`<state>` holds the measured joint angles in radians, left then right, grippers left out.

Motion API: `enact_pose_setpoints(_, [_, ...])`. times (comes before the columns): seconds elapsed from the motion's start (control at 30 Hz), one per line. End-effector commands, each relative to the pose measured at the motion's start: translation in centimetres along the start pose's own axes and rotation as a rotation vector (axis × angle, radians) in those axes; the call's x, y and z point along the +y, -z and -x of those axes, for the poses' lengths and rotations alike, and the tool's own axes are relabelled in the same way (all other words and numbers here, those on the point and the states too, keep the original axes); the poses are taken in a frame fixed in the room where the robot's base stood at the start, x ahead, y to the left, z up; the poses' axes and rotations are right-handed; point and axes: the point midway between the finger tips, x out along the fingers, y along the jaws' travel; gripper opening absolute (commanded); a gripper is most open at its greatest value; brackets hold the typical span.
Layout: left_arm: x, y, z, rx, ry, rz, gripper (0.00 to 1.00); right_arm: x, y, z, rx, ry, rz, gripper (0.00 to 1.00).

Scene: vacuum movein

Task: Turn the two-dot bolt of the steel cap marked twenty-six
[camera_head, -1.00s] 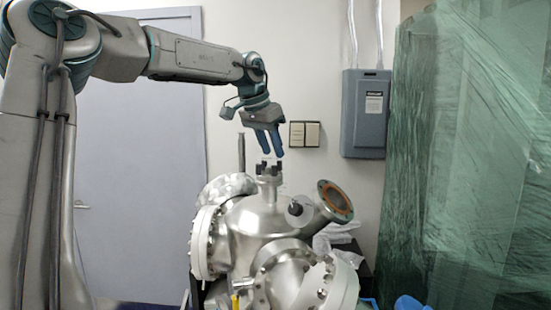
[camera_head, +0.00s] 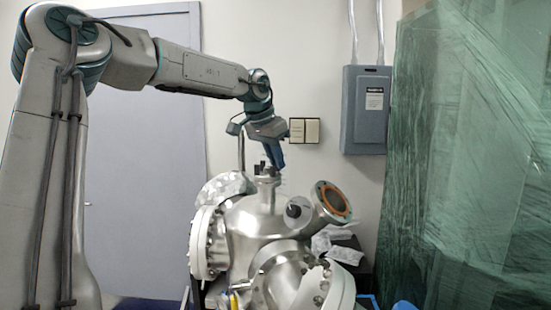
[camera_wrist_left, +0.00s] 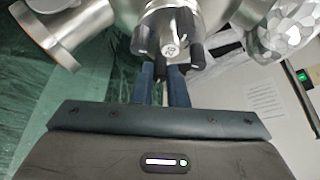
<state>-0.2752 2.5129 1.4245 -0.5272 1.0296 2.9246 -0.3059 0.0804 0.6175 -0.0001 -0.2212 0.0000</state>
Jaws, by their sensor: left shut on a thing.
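The steel cap (camera_wrist_left: 170,48) with a small number on its end face, apparently 26, shows at the top of the left wrist view. Several black bolts stand around its rim. In the head view the cap (camera_head: 266,181) sits on top of the steel chamber. My left gripper (camera_head: 276,163) reaches down to it from above. In the wrist view my left gripper (camera_wrist_left: 162,72) has its two blue fingers shut on one black bolt (camera_wrist_left: 161,71) at the cap's edge. The dots on this bolt cannot be made out. My right gripper is out of view.
The steel chamber (camera_head: 258,220) has several flanged ports close around the cap. One port with a copper-coloured ring (camera_head: 334,199) tilts up at the right. A thin upright post stands behind the cap. Green plastic sheeting (camera_head: 465,150) hangs at the right.

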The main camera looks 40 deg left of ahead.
Motion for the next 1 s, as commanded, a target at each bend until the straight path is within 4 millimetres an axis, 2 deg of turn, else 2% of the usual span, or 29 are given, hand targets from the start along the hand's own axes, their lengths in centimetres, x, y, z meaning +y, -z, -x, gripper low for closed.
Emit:
enact_pose_setpoints(0.13, [-0.02, -0.02, -0.1, 0.0, -0.012, -0.024, 0.0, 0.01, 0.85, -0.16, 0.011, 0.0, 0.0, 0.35])
enact_pose_setpoints(0.37, [-0.15, -0.03, -0.18, 0.0, -0.059, -0.135, 0.0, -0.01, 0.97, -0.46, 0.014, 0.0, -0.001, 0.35])
enact_pose_setpoints(1.0, [-0.44, 0.13, -0.24, -0.003, -0.286, -0.682, 0.0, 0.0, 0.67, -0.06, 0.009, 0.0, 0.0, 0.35])
